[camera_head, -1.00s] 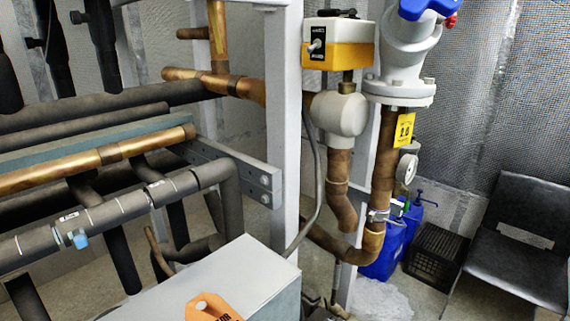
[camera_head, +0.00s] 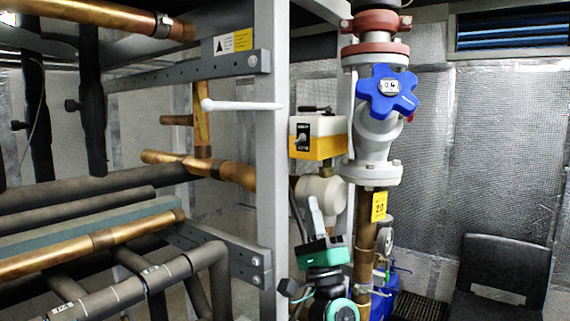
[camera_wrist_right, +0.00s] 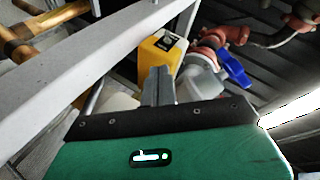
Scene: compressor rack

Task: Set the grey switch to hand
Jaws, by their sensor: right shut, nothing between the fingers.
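The grey switch (camera_head: 301,137) sits on a black panel on the front of a white and yellow actuator box (camera_head: 327,147), in the middle of the head view. The lettering on the panel is too small to read. My right gripper (camera_head: 314,202) points up from below, under the box and apart from it. Its fingers are shut and empty. In the right wrist view the fingers (camera_wrist_right: 158,72) stand in front of the yellow box (camera_wrist_right: 155,54), whose dark panel (camera_wrist_right: 167,43) shows above them. The switch's setting cannot be told there. My left gripper is out of view.
A grey upright post (camera_head: 271,180) stands just left of the box, with a white rod (camera_head: 240,105) across it. A valve with a blue handwheel (camera_head: 386,91) is close on the right. Copper and dark pipes (camera_head: 110,240) fill the left. A black chair (camera_head: 505,275) stands lower right.

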